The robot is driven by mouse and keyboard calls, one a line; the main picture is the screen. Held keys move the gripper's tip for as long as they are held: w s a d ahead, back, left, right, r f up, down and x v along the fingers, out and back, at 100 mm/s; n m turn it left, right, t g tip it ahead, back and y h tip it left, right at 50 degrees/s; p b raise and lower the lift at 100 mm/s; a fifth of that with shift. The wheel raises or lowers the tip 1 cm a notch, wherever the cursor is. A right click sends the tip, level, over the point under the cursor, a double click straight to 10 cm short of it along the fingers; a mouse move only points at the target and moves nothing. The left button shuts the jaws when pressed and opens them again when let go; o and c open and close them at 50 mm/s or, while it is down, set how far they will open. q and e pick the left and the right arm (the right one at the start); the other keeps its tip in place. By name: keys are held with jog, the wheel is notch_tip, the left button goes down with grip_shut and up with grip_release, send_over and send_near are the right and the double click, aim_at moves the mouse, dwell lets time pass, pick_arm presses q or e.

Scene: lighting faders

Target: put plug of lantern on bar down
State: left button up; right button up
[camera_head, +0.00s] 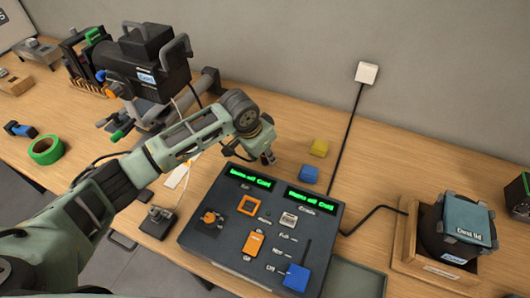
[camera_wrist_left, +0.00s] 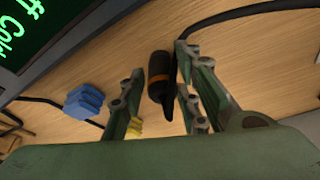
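My left gripper (camera_head: 268,157) is just behind the fader console (camera_head: 225,190), low over the table. In the left wrist view, its fingers stand apart, and a black plug with an orange band (camera_wrist_left: 160,78) shows between them. A gap shows on the plug's left side; the right finger is closer to it, and I cannot tell whether they touch. In the head view I cannot make out the plug near the gripper. The black lantern (camera_head: 150,62) with a blue label is at the upper left, with a dark cord beside it. My right gripper is not in view.
A blue block (camera_head: 309,174) and a yellow block (camera_head: 319,148) lie right of the gripper. A black cable runs from a white wall box (camera_head: 367,73). Another lantern (camera_head: 456,230) sits in a wooden tray at right. Green tape (camera_head: 46,150) lies at left.

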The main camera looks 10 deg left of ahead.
pick_arm(q)
jog(key=shift+o, duration=1.1)
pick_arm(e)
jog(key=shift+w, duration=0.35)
pick_arm(q)
jog(key=b+v, duration=0.1)
jog(key=v, duration=1.1)
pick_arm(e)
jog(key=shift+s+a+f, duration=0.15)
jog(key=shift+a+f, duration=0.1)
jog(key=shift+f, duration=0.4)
pick_arm(q)
jog(key=shift+r, duration=0.15)
